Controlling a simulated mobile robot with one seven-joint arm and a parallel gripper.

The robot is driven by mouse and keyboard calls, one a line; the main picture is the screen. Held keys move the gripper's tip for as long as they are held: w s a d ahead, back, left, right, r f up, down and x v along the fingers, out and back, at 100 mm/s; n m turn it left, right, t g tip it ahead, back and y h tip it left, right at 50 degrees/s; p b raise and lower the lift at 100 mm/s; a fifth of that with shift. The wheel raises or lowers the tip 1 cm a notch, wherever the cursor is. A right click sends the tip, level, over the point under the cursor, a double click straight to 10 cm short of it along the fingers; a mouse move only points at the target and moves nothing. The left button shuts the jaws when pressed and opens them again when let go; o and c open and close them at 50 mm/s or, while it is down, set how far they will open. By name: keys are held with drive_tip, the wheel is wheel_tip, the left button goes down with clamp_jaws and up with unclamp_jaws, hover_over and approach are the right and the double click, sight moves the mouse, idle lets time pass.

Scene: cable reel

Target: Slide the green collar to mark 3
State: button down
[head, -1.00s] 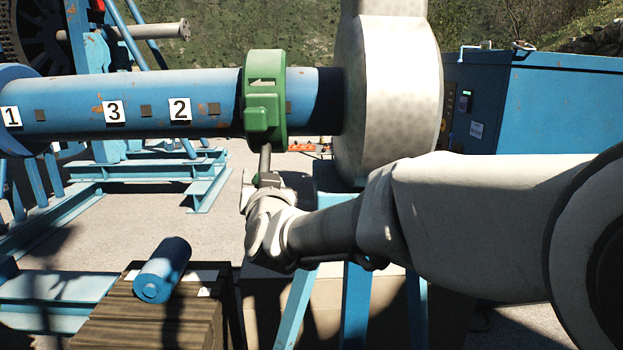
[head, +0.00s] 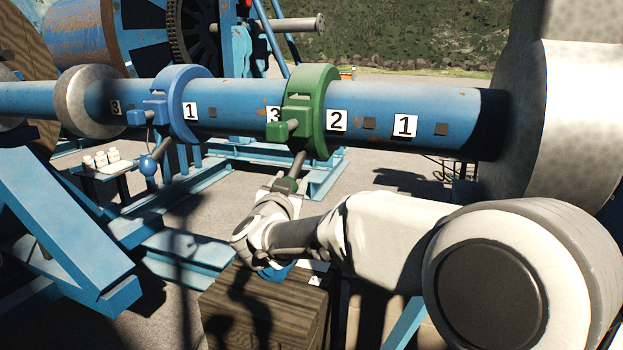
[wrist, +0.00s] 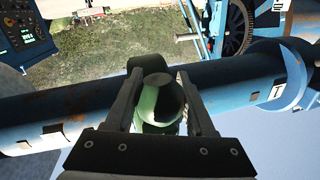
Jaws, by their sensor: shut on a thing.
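The green collar (head: 322,125) is around the blue bar (head: 385,105). It stands between the number 3 plate (head: 273,116), just to its left, and the number 2 plate (head: 337,121), to its right. The collar's block partly covers the 3 plate's right side in the head view. My gripper (head: 285,186) is below the bar, at the lower end of the collar's handle (head: 298,165). In the wrist view my gripper's fingers (wrist: 160,95) are on either side of the green handle end (wrist: 157,100), shut on it.
A blue collar (head: 187,108) with its own handle sits further left on the bar, by another 1 plate (head: 190,111). A second 1 plate (head: 405,126) is to the right. A large pale disc (head: 560,130) ends the bar at right. A wooden crate (head: 255,310) stands below.

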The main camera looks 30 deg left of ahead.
drive_tip(key=shift+s+a+r, duration=0.1)
drive_tip(key=shift+a+r, duration=0.05)
drive_tip(key=shift+r, duration=0.05)
drive_tip(key=c, duration=0.6)
unclamp_jaws()
drive_tip(key=o, duration=0.3)
drive_tip(key=shift+a+f, duration=0.15)
drive_tip(key=shift+s+d, duration=0.25)
drive_tip(key=shift+s, duration=0.1)
drive_tip(key=b+v, duration=0.3)
drive_tip(key=v, duration=1.3)
drive_tip(key=shift+s+d, duration=0.15)
drive_tip(key=shift+s, duration=0.1)
